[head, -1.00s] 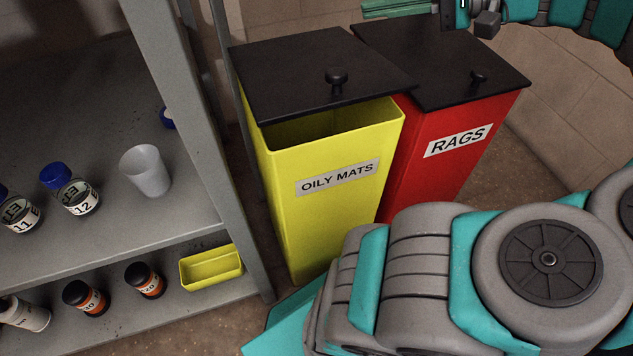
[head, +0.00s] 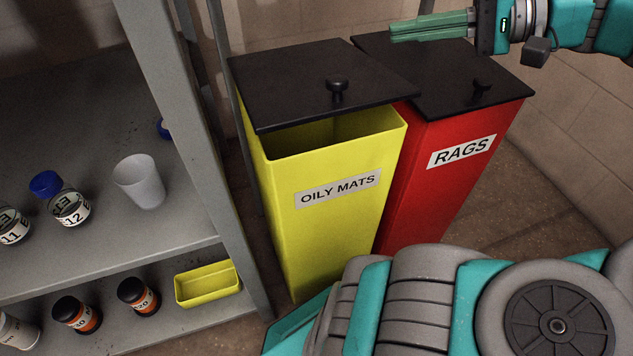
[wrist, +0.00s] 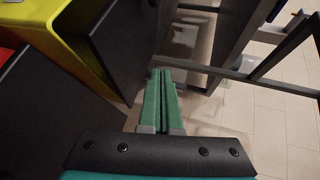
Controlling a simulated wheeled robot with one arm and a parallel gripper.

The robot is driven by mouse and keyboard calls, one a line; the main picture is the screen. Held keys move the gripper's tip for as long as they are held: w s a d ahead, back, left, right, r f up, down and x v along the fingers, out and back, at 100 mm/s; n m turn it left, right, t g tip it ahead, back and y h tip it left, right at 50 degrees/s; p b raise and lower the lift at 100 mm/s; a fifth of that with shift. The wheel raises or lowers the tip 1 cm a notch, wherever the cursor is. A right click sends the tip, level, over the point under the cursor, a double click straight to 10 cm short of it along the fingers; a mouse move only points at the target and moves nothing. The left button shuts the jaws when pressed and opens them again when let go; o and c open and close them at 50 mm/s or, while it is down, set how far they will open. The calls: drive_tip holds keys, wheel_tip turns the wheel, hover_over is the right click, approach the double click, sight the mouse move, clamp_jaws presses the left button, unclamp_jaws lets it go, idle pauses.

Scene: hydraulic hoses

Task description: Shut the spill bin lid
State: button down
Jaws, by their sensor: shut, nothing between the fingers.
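The spill bin is the yellow bin labelled OILY MATS (head: 335,235), standing upright beside the shelf. Its black lid (head: 290,85) with a round knob (head: 337,90) is partly open; a dark gap shows between the lid's front edge and the bin's front rim. In the wrist view the lid (wrist: 125,45) is a dark panel just left of the fingers, with the yellow bin (wrist: 75,35) behind it. My gripper (head: 393,31) is shut and empty, above and behind the lids at the upper right. Its green fingers (wrist: 160,72) are together; I cannot tell whether they touch the lid.
A red RAGS bin (head: 450,185) with a black lid (head: 450,80) stands close on the right. A grey shelf (head: 195,150) on the left holds bottles, a white cup (head: 140,182) and a small yellow tray (head: 208,285). A block wall (head: 575,130) stands behind on the right.

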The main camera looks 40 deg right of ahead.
drive_tip(key=s+p, duration=0.4)
drive_tip(key=s, duration=0.6)
drive_tip(key=shift+s, duration=0.35)
idle(0.8)
idle(0.6)
